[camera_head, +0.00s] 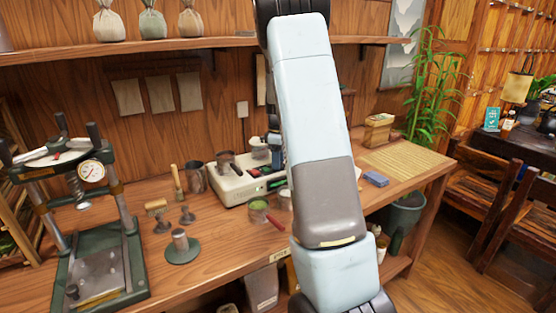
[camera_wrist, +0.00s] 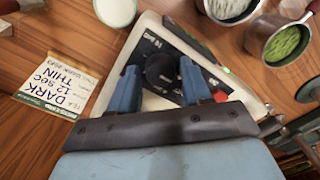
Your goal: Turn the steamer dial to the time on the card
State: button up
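The steamer (camera_head: 232,187) is a pale box on the bench, partly hidden behind my arm in the head view. In the wrist view its dark panel carries a round black dial (camera_wrist: 161,71). My gripper (camera_wrist: 160,72) is open, with one blue finger on each side of the dial. A gap shows beside the left finger; contact on the right is unclear. The dial's pointer and scale cannot be read. The card (camera_wrist: 54,88) lies on the wood left of the steamer in the wrist view and reads "DARK 12 sec THIN".
A red-handled pan (camera_head: 259,208) sits in front. A press with a gauge (camera_head: 92,172) stands at left, with brushes and a round stand (camera_head: 182,250) between. A bamboo mat (camera_head: 405,160) lies right.

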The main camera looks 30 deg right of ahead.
jog(key=c, duration=0.7)
jog(key=shift+m, duration=0.3)
jog(key=m, duration=0.4)
jog(key=shift+m, duration=0.3)
jog(key=m, duration=1.1)
jog(key=shift+m, duration=0.4)
jog(key=m, duration=0.6)
jog(key=shift+r+m, duration=0.1)
jog(key=shift+m, duration=0.2)
